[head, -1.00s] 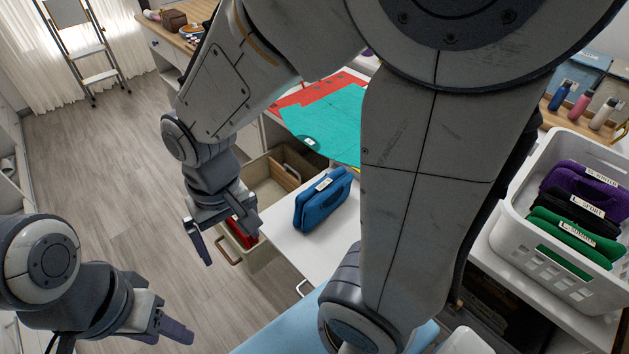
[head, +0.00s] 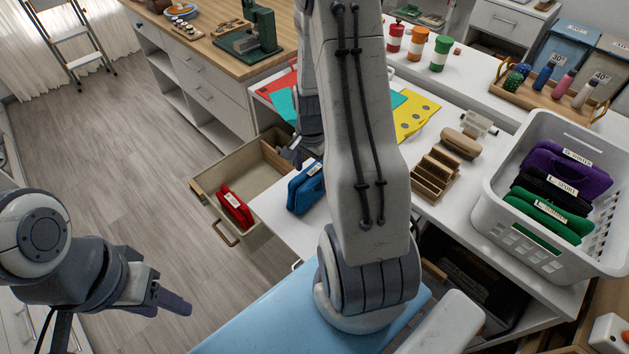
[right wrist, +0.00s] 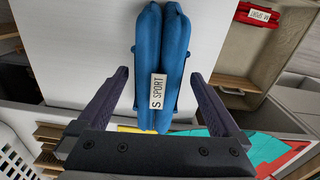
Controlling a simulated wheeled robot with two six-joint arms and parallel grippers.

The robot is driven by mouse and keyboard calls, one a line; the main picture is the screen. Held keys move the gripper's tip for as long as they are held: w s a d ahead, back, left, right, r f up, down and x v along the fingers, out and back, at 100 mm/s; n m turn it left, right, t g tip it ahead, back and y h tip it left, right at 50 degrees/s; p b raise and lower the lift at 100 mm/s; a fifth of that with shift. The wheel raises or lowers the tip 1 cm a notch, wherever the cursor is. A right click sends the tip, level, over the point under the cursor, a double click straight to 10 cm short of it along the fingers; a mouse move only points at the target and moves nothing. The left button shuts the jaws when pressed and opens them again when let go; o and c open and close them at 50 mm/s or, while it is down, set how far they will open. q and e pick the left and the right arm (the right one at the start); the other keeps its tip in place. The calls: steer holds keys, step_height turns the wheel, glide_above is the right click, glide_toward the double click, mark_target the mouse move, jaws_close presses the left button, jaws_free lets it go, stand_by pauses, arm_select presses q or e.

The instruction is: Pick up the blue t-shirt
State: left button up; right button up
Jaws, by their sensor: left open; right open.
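The blue t-shirt (head: 301,191) is a folded bundle with a white label, standing on the white table top (head: 284,226). In the head view my right arm hides part of it. In the right wrist view the blue t-shirt (right wrist: 160,50) lies ahead, its label reading "S SPORT". My right gripper (right wrist: 157,95) is open, one finger on each side of the labelled end, with gaps to the cloth visible. In the head view the right gripper (head: 294,154) is mostly hidden at the shirt's far side. My left gripper (head: 170,300) is open and empty at lower left, far from the shirt.
An open drawer (head: 202,189) holding a red folded garment (head: 236,208) is left of the shirt. A white basket (head: 492,232) of purple, black and green garments stands at right. A wooden rack (head: 436,174) and brush (head: 460,143) lie right of my arm.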

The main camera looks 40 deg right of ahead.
steer(key=shift+d+f+p, duration=0.15)
steer(key=shift+f+p, duration=0.15)
steer(key=shift+f, duration=1.1)
steer(key=shift+d+f+p, duration=0.1)
steer(key=shift+f+p, duration=0.2)
steer(key=shift+f, duration=1.05)
steer(key=c, duration=1.5)
steer(key=shift+r, duration=0.15)
